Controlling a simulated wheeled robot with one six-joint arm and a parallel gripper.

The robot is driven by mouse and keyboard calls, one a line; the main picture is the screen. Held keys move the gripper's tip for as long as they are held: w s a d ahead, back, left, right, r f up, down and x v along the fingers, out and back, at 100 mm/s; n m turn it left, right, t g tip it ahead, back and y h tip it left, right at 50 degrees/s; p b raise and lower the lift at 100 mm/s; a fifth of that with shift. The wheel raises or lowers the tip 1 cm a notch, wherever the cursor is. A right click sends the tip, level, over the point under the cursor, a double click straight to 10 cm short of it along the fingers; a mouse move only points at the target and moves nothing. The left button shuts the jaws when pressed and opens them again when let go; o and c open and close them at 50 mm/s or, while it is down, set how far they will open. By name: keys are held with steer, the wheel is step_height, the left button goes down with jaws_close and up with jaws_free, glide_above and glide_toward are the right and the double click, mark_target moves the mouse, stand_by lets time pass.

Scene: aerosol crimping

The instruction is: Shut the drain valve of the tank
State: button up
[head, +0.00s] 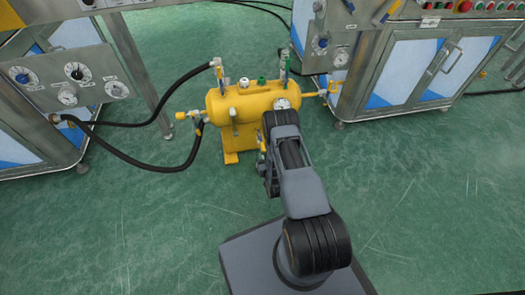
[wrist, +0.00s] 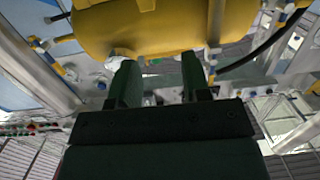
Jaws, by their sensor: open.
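The yellow tank (head: 250,103) lies sideways on a yellow stand between the steel machines. In the wrist view its rounded yellow body (wrist: 140,28) fills the upper part, just beyond my fingers.
Black hoses (head: 135,123) run from the tank to the left machine (head: 73,75). A yellow pipe joins the tank's right end near the right machine (head: 405,70). The green floor in front is clear.

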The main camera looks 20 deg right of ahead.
steer(key=s+f+b, duration=0.1)
steer(key=s+f, duration=0.3)
steer(key=t+b, duration=0.1)
steer(key=b, duration=0.4)
glide_toward(262, 142)
steer(key=w, duration=0.5)
steer(key=w+d, duration=0.1)
steer(key=w, duration=0.1)
steer(key=shift+w+f, duration=0.2)
steer(key=shift+w, duration=0.2)
jaws_close()
